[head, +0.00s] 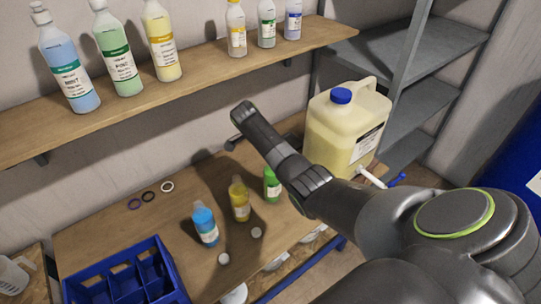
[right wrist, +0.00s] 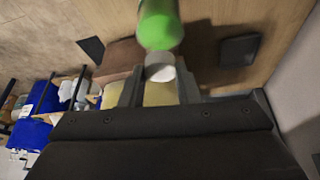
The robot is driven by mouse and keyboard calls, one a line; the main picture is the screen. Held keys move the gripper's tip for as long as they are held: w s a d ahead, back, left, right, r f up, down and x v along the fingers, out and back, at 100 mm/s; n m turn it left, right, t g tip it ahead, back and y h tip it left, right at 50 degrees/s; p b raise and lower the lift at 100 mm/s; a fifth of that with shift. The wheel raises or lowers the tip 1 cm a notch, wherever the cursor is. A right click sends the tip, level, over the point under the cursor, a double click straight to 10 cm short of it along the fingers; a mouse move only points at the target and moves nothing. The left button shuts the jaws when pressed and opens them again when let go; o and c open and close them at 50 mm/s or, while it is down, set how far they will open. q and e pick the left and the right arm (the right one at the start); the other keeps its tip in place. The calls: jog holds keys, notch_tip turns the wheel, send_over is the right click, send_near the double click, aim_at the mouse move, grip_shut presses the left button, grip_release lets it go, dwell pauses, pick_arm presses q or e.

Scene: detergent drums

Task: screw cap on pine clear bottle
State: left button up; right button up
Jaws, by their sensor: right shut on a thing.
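My right gripper (right wrist: 160,77) is shut on a white cap (right wrist: 160,67) in the right wrist view. A small green bottle (right wrist: 160,26) is just beyond the cap, cut off by the top edge. I cannot tell whether cap and bottle touch. In the head view the green bottle (head: 272,186) stands on the table beside the yellow one, partly behind my right arm; its label is not readable. I cannot make out the right jaws or the cap there. My left gripper is not in view.
A yellow bottle (head: 239,200) and a blue bottle (head: 206,226) stand nearby. A blue divided crate (head: 117,280) is front left. A large jug (head: 345,135) stands behind my right arm. Bottles line the shelf (head: 200,72).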

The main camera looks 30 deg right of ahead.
jog(key=m, duration=0.1)
jog(key=m+g, duration=0.1)
jog(key=shift+f+m+b, duration=0.25)
jog(key=shift+m+b, duration=0.05)
jog(key=shift+b, duration=0.1)
jog(key=shift+y, duration=0.3)
jog(key=o, duration=0.7)
jog(key=shift+o, duration=0.7)
jog(key=shift+w, duration=0.15)
jog(key=shift+r+p, duration=0.35)
